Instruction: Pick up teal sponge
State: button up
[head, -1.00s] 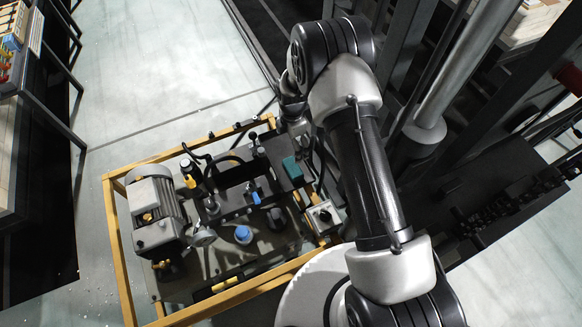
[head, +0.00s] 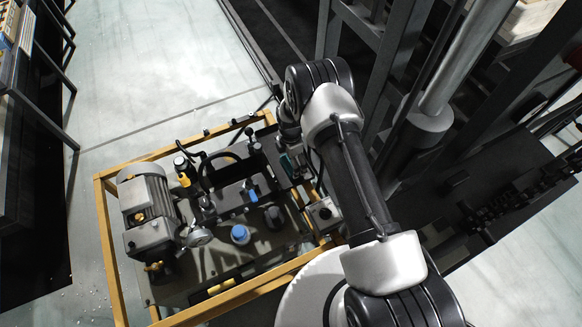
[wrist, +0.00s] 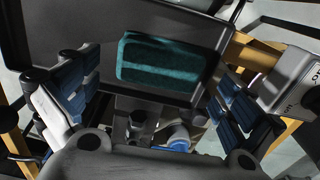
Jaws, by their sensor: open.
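The teal sponge (wrist: 158,60) lies flat on a dark tray-like surface (wrist: 80,22) with a raised rim, seen in the wrist view. In the head view only a sliver of the sponge (head: 286,161) shows, mostly hidden by my arm. My gripper (wrist: 160,100) is open, with its blue-padded fingers spread to the left and right of the wrist view. The sponge appears between and beyond the fingers, and I see no contact with it. In the head view the fingers are hidden behind my arm.
A yellow frame (head: 112,235) surrounds a machine with a grey motor (head: 148,197), a gauge (head: 198,237) and a blue cap (head: 240,234). A grey switch box (wrist: 288,80) stands right of the gripper. Dark uprights (head: 398,70) rise at the right. Open floor lies at upper left.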

notch_tip(320, 180, down, 3)
jog(key=shift+f+b, duration=0.15)
jog(key=shift+b, duration=0.3)
jog(key=c, duration=1)
jog(key=shift+r, duration=0.2)
notch_tip(320, 180, up, 20)
jog(key=p, duration=0.6)
jog(key=shift+f, duration=0.1)
